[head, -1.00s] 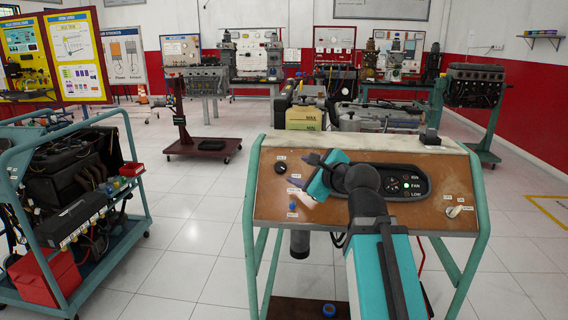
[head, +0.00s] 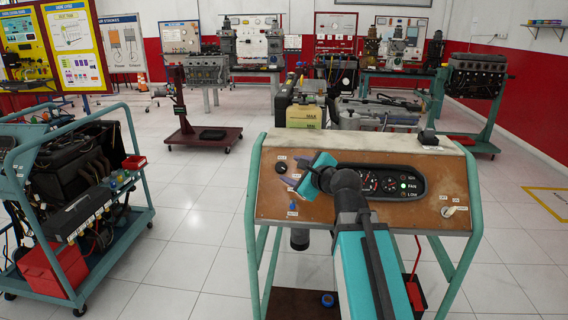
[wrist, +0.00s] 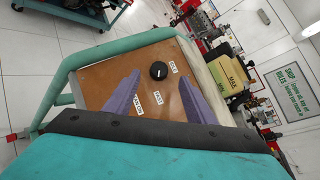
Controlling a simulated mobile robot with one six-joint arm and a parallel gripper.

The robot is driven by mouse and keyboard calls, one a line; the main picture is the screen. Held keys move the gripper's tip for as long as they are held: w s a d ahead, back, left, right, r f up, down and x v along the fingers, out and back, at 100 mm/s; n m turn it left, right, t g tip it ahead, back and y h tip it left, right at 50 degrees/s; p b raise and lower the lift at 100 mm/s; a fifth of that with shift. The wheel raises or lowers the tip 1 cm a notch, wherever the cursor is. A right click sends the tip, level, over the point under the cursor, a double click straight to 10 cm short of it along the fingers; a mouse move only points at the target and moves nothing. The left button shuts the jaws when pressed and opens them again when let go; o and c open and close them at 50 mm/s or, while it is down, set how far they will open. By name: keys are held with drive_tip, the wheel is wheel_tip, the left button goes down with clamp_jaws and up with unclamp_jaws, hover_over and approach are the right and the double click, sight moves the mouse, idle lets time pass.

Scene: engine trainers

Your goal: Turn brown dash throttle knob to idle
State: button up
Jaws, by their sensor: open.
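The black round throttle knob (head: 281,167) is on the left part of the brown dash panel (head: 420,216). My gripper (head: 293,174) is open, just right of the knob in the head view. In the wrist view its two purple fingers (wrist: 162,78) spread on either side of the knob's line, with nothing between them. They appear apart from the knob.
A gauge cluster (head: 385,183) with a green light sits right of my gripper. A white key switch (head: 455,211) is at the panel's right and a blue-topped control (head: 292,208) below the knob. Teal frame tubes (head: 253,185) border the panel. A teal engine cart (head: 132,215) stands left.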

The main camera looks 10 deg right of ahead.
sight(280, 166)
drive_tip(key=shift+w+a+p, duration=0.2)
drive_tip(key=shift+w+p, duration=0.45)
drive_tip(key=shift+p, duration=2.9)
drive_tip(key=p, duration=0.6)
drive_tip(key=shift+w+f+p, duration=0.15)
drive_tip(key=shift+f+p, duration=0.1)
drive_tip(key=shift+p, duration=0.05)
drive_tip(key=shift+x, duration=2.8)
drive_tip(key=shift+f, duration=0.15)
drive_tip(key=c, duration=1)
drive_tip(key=shift+c, duration=0.2)
